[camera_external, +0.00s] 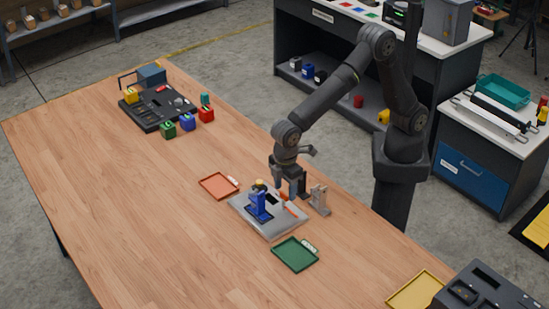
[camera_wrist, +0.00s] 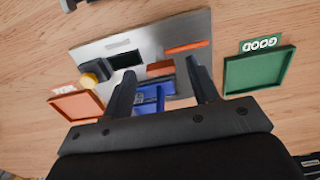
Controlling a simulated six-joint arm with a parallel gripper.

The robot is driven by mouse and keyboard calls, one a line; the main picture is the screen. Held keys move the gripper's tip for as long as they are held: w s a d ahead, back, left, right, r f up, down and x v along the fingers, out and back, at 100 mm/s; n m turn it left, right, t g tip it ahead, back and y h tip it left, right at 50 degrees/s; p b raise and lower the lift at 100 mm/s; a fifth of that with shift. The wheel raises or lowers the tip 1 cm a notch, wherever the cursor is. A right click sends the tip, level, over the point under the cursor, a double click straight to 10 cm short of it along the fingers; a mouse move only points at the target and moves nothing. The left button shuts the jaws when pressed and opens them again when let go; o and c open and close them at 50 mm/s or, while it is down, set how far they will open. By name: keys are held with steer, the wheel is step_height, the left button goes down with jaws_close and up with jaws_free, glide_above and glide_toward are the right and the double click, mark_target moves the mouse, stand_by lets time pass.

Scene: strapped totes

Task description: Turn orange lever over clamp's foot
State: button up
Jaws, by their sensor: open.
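A grey metal plate (camera_external: 270,231) lies on the wooden table; it also shows in the wrist view (camera_wrist: 97,50). A blue clamp (camera_external: 257,208) stands on it, and its blue body shows partly between my fingers in the wrist view (camera_wrist: 152,98). An orange lever bar (camera_wrist: 188,47) lies across the plate beyond my fingertips. A shorter orange-brown piece (camera_wrist: 160,68) sits between the fingers, near the blue body. My gripper (camera_external: 290,195) is open and points down over the plate beside the clamp. I cannot tell whether it touches anything. The clamp's foot is not clearly visible.
An orange-red tray (camera_external: 217,186) and a green tray (camera_external: 295,254) marked GOOD flank the plate. A grey bracket (camera_external: 320,200) stands close to my gripper. A black-and-yellow knob (camera_wrist: 96,74) is on the plate. The left and front table areas are clear.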

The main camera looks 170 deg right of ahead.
steer(key=shift+f, duration=0.65)
jaws_close()
